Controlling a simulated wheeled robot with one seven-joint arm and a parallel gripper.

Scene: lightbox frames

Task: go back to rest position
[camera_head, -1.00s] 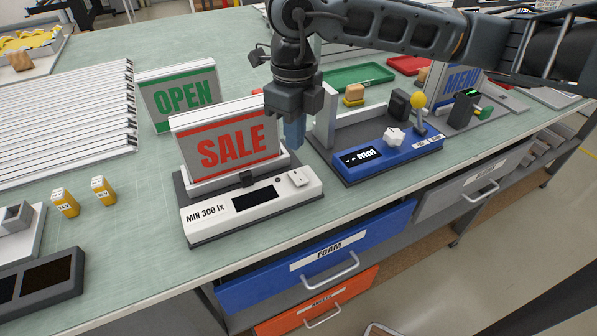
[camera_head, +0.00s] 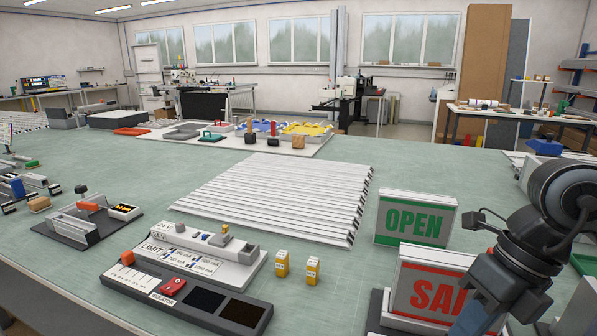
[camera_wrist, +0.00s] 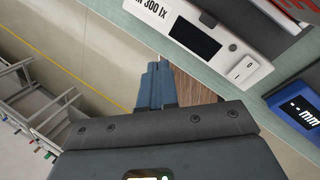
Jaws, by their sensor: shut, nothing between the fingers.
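My gripper (camera_head: 472,318) is at the lower right of the head view, in front of the SALE sign (camera_head: 425,290) and hiding part of it. In the wrist view my gripper's blue-grey fingers (camera_wrist: 154,84) are together with nothing between them. They point past the bench's front edge, with floor and a brown strip behind them. The white light meter marked 300 lx (camera_wrist: 198,30) lies beyond the fingers at the top of the wrist view. I see no object in my grip.
The OPEN sign (camera_head: 415,218) stands behind the SALE sign. White rails (camera_head: 280,195) fill the bench's middle. Two yellow batteries (camera_head: 282,263) (camera_head: 313,270) stand near the tester (camera_head: 190,290). A blue device (camera_wrist: 300,105) sits at the wrist view's right. Bare green bench (camera_head: 350,290) lies left of the signs.

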